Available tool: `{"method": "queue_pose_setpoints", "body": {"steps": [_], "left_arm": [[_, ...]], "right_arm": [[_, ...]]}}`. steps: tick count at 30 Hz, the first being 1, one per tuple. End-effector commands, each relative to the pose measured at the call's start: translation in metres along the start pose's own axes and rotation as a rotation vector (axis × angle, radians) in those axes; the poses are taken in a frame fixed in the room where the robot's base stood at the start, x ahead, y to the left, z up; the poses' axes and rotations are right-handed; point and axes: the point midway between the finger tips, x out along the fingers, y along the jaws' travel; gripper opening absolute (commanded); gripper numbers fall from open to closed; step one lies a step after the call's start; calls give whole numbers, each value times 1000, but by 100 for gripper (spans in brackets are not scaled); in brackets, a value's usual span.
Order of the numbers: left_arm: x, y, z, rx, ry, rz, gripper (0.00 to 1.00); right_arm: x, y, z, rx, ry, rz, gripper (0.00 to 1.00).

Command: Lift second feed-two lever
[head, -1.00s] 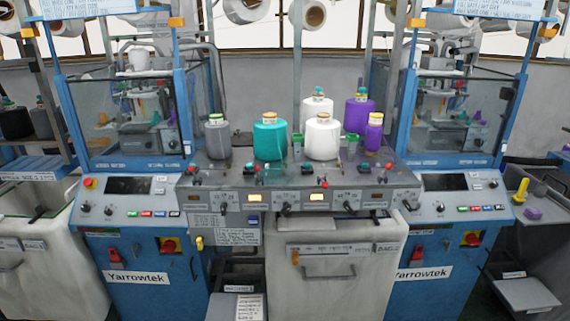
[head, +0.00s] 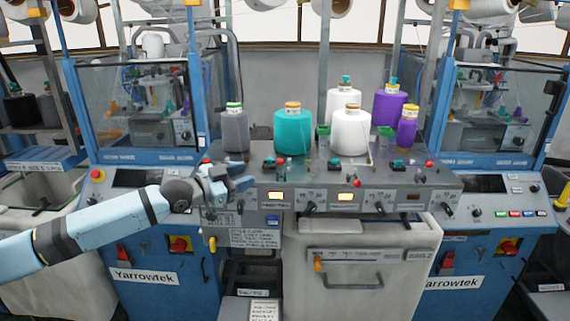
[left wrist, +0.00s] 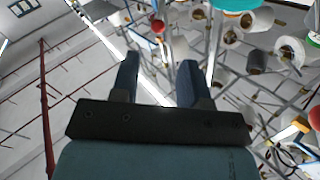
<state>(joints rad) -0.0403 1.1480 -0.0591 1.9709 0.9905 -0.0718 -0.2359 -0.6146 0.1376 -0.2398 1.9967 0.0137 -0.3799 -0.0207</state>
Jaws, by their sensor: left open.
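The grey feed unit (head: 400,200) stands between two blue knitting machines, with a row of small levers and dials on its front. A black-handled lever (head: 310,207) sits beside a lit yellow display, and a similar one (head: 380,207) is further right. The labels are too small to tell which is the second feed-two lever. My left gripper (head: 243,186) is at the left end of the panel, covering part of it. In the left wrist view its fingers (left wrist: 159,80) are apart and empty; a red knob (left wrist: 157,26) shows beyond them.
Yarn cones stand on the unit: grey (head: 235,132), teal (head: 293,131), white (head: 349,132) and purple (head: 389,105). A pale bin (head: 355,262) is below the unit. The left machine's window (head: 140,108) stands behind my arm. The space before the panel's right side is clear.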

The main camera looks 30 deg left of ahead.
Motion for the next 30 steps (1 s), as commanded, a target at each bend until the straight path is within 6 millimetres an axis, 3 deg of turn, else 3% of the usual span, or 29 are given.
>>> {"method": "queue_pose_setpoints", "body": {"steps": [8,24,30], "left_arm": [[26,-1,-2,-1,2,-2,41],[108,0,-2,-3,1,0,41],[130,0,0,-1,-1,0,41]], "right_arm": [[-3,4,-3,-5,-1,6,43],[-12,6,-17,-3,1,12,43],[-14,6,-19,-2,2,15,43]]}}
